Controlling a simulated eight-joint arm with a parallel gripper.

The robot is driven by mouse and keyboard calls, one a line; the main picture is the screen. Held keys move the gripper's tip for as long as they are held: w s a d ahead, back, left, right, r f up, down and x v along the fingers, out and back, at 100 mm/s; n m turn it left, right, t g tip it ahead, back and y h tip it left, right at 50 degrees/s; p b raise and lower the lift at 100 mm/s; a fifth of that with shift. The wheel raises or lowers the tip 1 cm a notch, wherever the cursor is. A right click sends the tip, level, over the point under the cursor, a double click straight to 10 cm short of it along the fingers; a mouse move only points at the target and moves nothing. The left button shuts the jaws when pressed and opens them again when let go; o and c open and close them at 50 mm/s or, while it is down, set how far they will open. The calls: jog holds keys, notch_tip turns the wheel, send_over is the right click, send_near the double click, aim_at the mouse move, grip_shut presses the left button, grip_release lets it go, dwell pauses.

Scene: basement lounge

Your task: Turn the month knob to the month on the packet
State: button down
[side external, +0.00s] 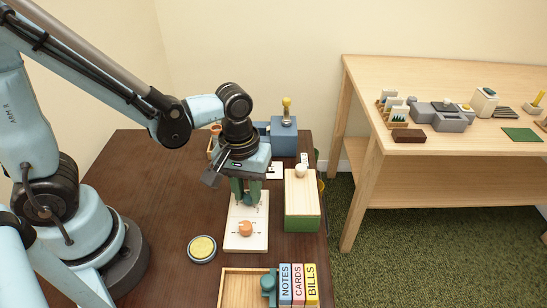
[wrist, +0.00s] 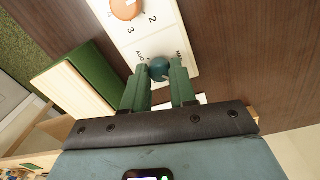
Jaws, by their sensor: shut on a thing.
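A white board (side external: 261,222) with two round knobs lies on the dark table. The teal knob (wrist: 159,68) has small month lettering around it. I can make out what looks like AUG on one side; the other words are hard to read. My gripper (wrist: 160,72) points down over the board, its two green fingers shut on the teal knob. An orange knob (side external: 246,229) sits on the nearer half of the board, with numbers 2 and 3 beside it in the wrist view. I cannot pick out a packet with a readable month.
A green and wooden box (side external: 302,200) with a white ball knob stands right of the board. A yellow-topped round tin (side external: 202,249) is at the left front. Upright NOTES, CARDS and BILLS blocks (side external: 298,285) stand by a wooden tray (side external: 240,271). A blue-grey box (side external: 283,138) is behind.

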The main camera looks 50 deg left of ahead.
jog(key=m, duration=0.4)
jog(key=shift+m, duration=0.4)
jog(key=m, duration=0.3)
jog(key=shift+m+g, duration=0.3)
jog(key=m, duration=0.7)
jog(key=shift+w, duration=0.1)
jog(key=m, duration=0.5)
jog(key=shift+m, duration=0.3)
jog(key=m, duration=0.5)
jog(key=shift+y, duration=0.4)
jog(key=shift+m, duration=0.3)
jog(key=c, duration=0.9)
grip_release()
jog(key=shift+r, duration=0.1)
